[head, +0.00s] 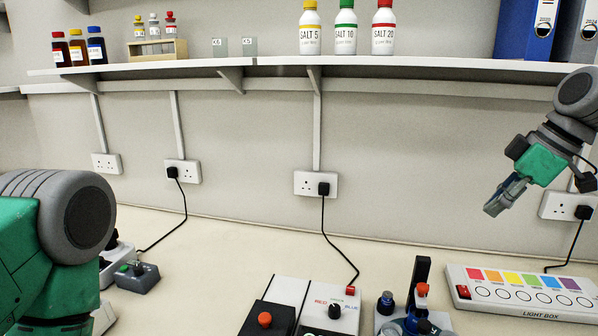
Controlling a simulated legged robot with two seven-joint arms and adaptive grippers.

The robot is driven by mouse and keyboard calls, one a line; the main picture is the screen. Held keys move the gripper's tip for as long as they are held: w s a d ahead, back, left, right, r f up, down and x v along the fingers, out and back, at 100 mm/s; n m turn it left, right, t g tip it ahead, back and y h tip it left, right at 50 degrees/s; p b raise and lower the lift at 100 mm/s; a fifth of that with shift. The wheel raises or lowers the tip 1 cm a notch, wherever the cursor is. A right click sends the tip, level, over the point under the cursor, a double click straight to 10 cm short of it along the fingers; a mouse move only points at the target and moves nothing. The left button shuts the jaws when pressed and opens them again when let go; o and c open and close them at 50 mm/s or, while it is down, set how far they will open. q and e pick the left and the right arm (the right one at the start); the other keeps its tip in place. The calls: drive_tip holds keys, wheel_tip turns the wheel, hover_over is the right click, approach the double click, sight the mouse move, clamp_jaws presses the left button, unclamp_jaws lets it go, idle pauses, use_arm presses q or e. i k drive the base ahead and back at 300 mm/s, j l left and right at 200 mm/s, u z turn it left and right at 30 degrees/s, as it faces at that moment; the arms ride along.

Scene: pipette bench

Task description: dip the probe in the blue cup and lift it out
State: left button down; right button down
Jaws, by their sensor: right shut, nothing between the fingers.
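I make out neither a probe nor a blue cup for certain in the head view. A device (443,320) at the bottom edge has a dark upright post (419,278) with a red knob on it, a dark blue knob (386,303) and some bluish round parts, cut off by the frame. My right gripper (494,208) is up at the right, above the bench and left of a wall socket. It is shut and empty, its fingers pointing down and left. My left arm fills the lower left; its gripper is out of the frame.
A light box (520,309) with coloured squares lies at the lower right. A white control box (325,300) with a red-blue dial stands at bottom centre, a small grey box (137,277) at left. A shelf (280,66) with bottles runs above. The back middle of the bench is clear.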

sight(420, 290)
drive_tip(key=k, duration=1)
